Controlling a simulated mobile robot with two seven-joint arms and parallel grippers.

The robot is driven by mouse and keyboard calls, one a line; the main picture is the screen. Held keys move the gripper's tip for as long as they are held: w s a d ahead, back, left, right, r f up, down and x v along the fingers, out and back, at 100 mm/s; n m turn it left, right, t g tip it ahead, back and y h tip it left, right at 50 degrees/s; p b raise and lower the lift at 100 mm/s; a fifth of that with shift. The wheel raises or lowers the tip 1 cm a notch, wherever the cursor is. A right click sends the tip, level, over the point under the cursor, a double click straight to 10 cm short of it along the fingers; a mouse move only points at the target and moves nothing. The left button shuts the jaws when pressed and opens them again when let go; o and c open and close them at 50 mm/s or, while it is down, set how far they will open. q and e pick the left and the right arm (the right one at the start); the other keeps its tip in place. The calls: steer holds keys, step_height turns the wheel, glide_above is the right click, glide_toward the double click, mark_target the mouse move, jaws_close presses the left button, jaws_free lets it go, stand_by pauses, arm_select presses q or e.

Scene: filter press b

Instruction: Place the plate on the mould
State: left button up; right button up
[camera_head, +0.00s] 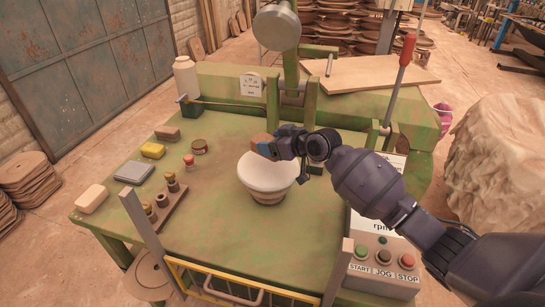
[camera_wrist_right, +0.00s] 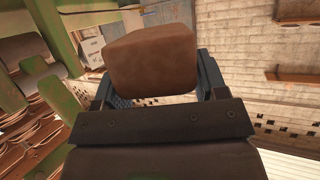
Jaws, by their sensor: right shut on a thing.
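My right gripper (camera_head: 268,147) reaches in from the right, just above the far side of a white round mould (camera_head: 268,184). It is shut on a brown block (camera_head: 259,138) with rounded edges. The block also shows between the fingers in the right wrist view (camera_wrist_right: 150,62). The mould looks like a wide bowl with a pale top and stands on a narrower brown-grey base on the green table. From the head view I cannot tell whether the block or the fingers touch the mould. I cannot make out a separate plate. My left gripper is not in view.
The green table (camera_head: 225,230) is clear in front of the mould. To the left lie a yellow sponge (camera_head: 152,150), a grey slab (camera_head: 134,172), a white block (camera_head: 92,199) and a knob rack (camera_head: 163,210). A red-handled lever (camera_head: 402,75) and a START/JOG/STOP box (camera_head: 382,262) stand right.

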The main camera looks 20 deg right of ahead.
steer(key=shift+f, duration=2.3)
steer(key=shift+b, duration=0.35)
steer(key=o, duration=1.2)
steer(key=shift+f, duration=0.2)
steer(key=shift+r, duration=0.15)
steer(key=v, duration=1.2)
steer(key=shift+p, duration=0.4)
